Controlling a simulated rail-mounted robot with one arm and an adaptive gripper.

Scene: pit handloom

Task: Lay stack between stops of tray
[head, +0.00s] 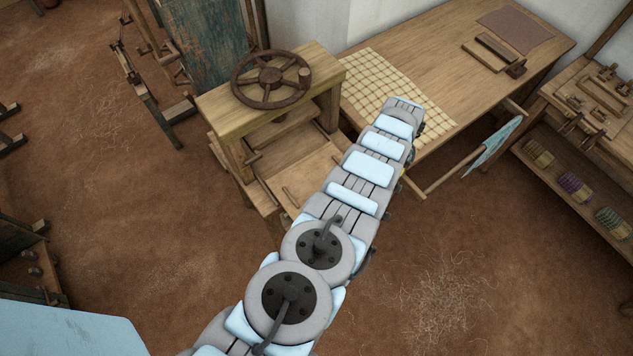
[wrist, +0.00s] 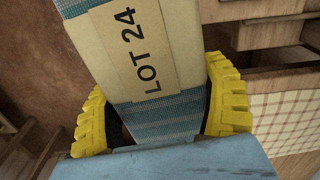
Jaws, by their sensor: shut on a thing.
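My gripper (wrist: 160,112) has yellow ridged fingers on both sides of a folded cloth stack (wrist: 178,45) in the wrist view. It is shut on the stack, which is blue-green and cream with a tan band reading LOT 24. The stack's far end runs out of the top of the picture. In the head view my arm hides the gripper and the stack. A low wooden tray-like board (head: 303,180) with raised edges sits at the front of the wooden press; my arm partly covers it. I cannot make out its stops.
The press has a dark handwheel (head: 271,79) on top. A long wooden table (head: 440,65) beside it carries a checked cloth (head: 377,80), which also shows at the right of the wrist view (wrist: 283,115). A rod with blue cloth (head: 492,147) juts from the table's front. Brown floor is open at lower right.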

